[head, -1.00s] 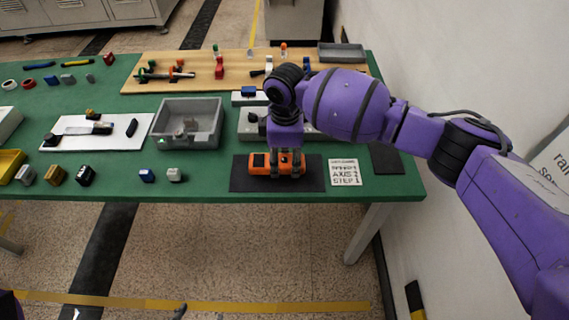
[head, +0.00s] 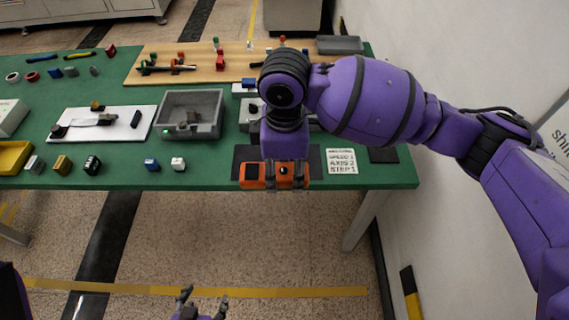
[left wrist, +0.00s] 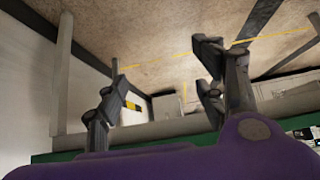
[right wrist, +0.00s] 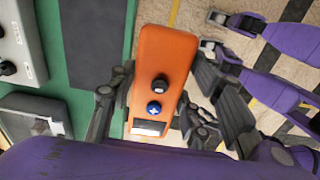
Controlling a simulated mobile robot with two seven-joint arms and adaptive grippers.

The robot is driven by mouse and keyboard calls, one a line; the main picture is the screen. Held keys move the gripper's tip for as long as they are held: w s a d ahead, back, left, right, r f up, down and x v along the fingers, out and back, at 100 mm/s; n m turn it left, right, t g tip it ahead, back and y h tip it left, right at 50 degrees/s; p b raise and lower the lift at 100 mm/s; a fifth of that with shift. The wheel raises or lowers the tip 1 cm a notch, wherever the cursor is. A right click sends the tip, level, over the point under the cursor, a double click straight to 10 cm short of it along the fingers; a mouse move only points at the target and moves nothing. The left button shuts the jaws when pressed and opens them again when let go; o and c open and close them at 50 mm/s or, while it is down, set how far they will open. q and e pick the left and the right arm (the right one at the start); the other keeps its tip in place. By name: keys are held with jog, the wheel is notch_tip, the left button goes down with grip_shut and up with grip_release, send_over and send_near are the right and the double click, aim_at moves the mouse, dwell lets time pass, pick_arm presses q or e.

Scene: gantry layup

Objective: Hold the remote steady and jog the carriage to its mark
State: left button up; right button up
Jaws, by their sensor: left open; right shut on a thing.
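The orange remote (head: 273,176) is held level above the front edge of the green table. My right gripper (head: 280,160) is shut on it from above. In the right wrist view the remote (right wrist: 165,65) lies between the fingers, showing a black knob, a blue plus button and a white label. My left gripper (head: 203,300) is open and empty at the bottom of the head view, in front of the table. In the left wrist view its fingers (left wrist: 165,95) are wide apart. A white board (head: 75,125) at left bears small dark and grey pieces; I cannot tell which is the carriage.
A black mat (head: 240,156) lies beneath the remote's former place, beside a printed card (head: 341,162) reading speed, axis and step. A grey tray (head: 190,103), small blocks (head: 151,164), a yellow bin (head: 14,156) and a wooden board (head: 200,62) share the table.

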aim_at(284, 166)
jog(key=shift+w+f, duration=0.1)
jog(key=shift+w, duration=0.05)
jog(key=shift+w+f+b, duration=0.45)
jog(key=shift+w+f, duration=0.85)
jog(key=shift+w, duration=0.05)
jog(key=shift+w+f+b, duration=0.35)
jog(key=shift+w+f, duration=0.5)
jog(key=shift+w, duration=0.15)
jog(key=shift+w+f+b, duration=0.65)
jog(key=shift+w+f, duration=0.95)
jog(key=shift+w, duration=0.15)
jog(key=shift+w+f+b, duration=0.4)
jog(key=shift+w+f, duration=0.5)
jog(key=shift+w, duration=0.05)
jog(key=shift+w+f+b, duration=0.6)
jog(key=shift+w+f, duration=0.5)
jog(key=shift+w, duration=0.15)
jog(key=shift+w+f+b, duration=0.3)
jog(key=shift+w+f, duration=0.15)
jog(key=shift+w, duration=0.15)
jog(key=shift+f, duration=0.25)
